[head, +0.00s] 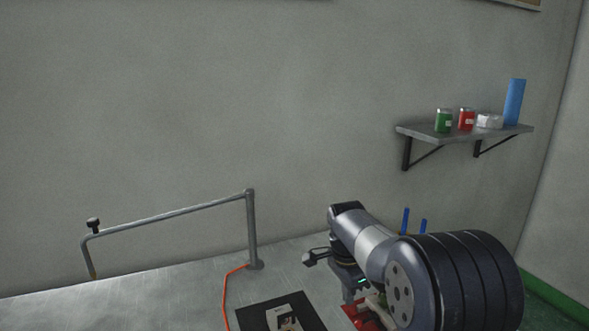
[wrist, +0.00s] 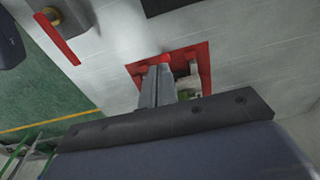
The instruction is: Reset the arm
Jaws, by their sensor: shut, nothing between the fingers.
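My arm reaches across the right part of the head view, over the metal table (head: 170,285). In the wrist view my gripper (wrist: 157,84) points away from the camera with its fingers together and nothing between them. Its tips are over a red-framed item (wrist: 202,62) on the table. I cannot tell whether they touch it. In the head view the gripper (head: 352,288) is partly hidden by the arm, above a red part at the bottom edge.
A bent metal pipe arm (head: 170,216) stands on the table at left, with an orange cable (head: 226,295) beside it. A black plate (head: 262,312) lies at the front. A wall shelf (head: 462,134) holds cans and a blue box. A red bar (wrist: 58,38) shows in the wrist view.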

